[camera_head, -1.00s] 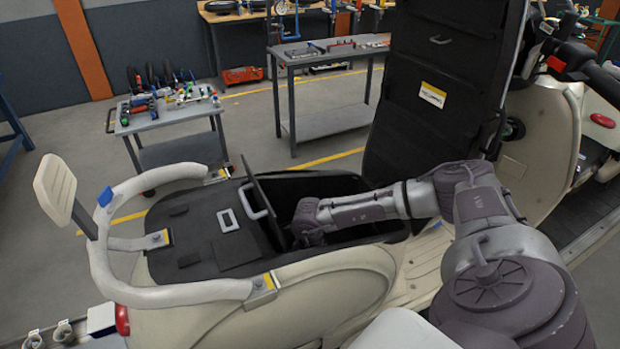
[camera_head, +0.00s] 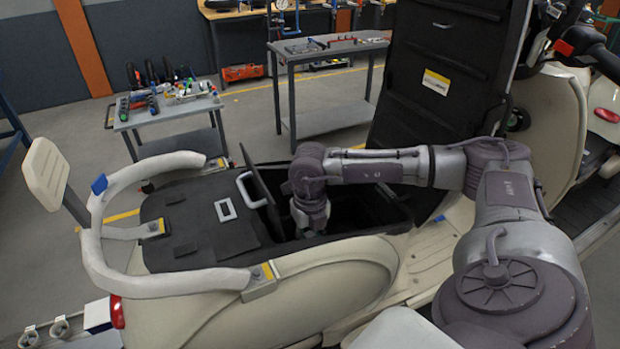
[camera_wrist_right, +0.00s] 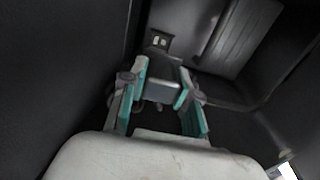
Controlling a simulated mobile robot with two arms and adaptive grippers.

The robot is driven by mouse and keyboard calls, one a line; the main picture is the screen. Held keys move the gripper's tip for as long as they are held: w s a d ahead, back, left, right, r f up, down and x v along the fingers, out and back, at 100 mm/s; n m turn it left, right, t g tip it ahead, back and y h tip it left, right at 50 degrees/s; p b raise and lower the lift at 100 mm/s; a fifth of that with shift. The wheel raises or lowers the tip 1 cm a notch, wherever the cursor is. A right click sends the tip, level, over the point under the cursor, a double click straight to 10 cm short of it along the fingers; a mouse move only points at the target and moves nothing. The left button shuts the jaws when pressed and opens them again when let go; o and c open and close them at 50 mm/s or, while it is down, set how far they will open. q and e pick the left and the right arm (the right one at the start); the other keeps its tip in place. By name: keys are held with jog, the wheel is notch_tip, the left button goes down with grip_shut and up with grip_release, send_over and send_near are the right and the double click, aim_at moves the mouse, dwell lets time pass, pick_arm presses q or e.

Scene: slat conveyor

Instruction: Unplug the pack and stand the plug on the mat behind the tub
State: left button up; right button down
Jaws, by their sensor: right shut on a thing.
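My right gripper (camera_head: 307,230) reaches down into the open black tub (camera_head: 375,224) of the cream scooter. In the right wrist view its teal-padded fingers (camera_wrist_right: 160,98) are shut on a grey block-shaped plug (camera_wrist_right: 158,88). A small dark socket with light contacts (camera_wrist_right: 160,40) shows just beyond the plug; I cannot tell whether any part still joins them. The pack around it is dark and hard to make out. The black mat (camera_head: 185,225) lies on the rear deck behind the tub, with a silver rectangle on it. My left gripper is out of view.
A dark upright panel with a pale handle (camera_head: 245,190) stands between mat and tub. A thick pale grab rail (camera_head: 90,240) curves round the deck. The raised black seat (camera_head: 440,90) stands beyond the tub. A tool cart (camera_head: 165,112) stands on the floor behind.

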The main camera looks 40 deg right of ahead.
jog(key=shift+r+p, duration=3.1)
jog(key=shift+r, duration=2.4)
jog(key=shift+r, duration=0.1)
notch_tip(320, 180, up, 12)
jog(key=p, duration=0.2)
jog(key=shift+r, duration=0.1)
notch_tip(320, 180, up, 7)
jog(key=shift+f, duration=0.2)
jog(key=w+a, duration=0.2)
jog(key=a, duration=1.4)
jog(key=shift+a, duration=0.4)
